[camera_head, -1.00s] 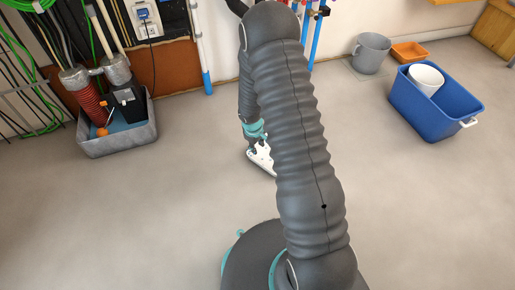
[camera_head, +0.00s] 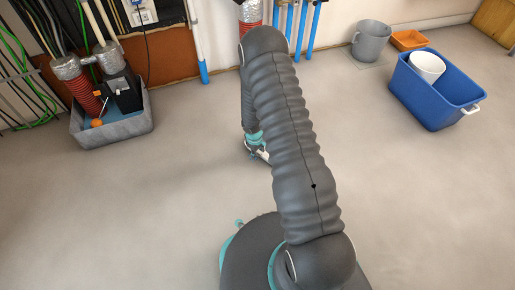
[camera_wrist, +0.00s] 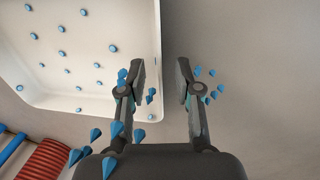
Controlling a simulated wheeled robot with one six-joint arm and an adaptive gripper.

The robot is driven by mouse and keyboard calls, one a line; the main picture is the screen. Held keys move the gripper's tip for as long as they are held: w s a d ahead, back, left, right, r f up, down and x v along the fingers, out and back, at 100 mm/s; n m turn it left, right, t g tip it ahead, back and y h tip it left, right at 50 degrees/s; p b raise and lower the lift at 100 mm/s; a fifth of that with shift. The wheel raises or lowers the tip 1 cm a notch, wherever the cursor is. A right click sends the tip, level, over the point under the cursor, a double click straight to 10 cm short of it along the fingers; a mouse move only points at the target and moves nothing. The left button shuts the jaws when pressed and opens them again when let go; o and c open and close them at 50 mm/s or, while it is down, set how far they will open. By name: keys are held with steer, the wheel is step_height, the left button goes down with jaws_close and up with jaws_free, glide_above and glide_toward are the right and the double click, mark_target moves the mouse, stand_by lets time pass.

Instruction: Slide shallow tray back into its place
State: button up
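A white, shallow, tray-like thing (camera_wrist: 95,95) with a raised rim fills the upper left of the wrist view. I take it for the shallow tray. Its right edge runs through the gap between my fingers in the picture; no contact can be made out. My gripper (camera_wrist: 162,78) has its two fingers apart, with nothing clearly held. In the head view my gripper (camera_head: 257,150) is low over the floor, partly behind my arm; the tray cannot be made out there.
Small blue pointed shapes dot the tray and surround the fingers. A red corrugated hose (camera_wrist: 45,162) and blue pipes lie at the wrist view's lower left. A grey box (camera_head: 112,130) stands left, a blue bin (camera_head: 425,97) and grey bucket (camera_head: 371,45) right. Middle floor is clear.

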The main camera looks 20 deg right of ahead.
steer(key=shift+w+d+f, duration=0.1)
steer(key=shift+f, duration=0.75)
jaws_close()
steer(key=shift+w+d+r+p, duration=0.2)
steer(key=shift+w+d+p, duration=0.1)
steer(key=shift+p, duration=0.3)
steer(key=w+d+p, duration=0.3)
steer(key=p, duration=0.2)
steer(key=shift+d+p, duration=0.1)
steer(key=shift+p, duration=0.25)
steer(key=shift+w+d+f+p, duration=0.2)
steer(key=shift+d+p, duration=0.1)
steer(key=shift+p, duration=0.05)
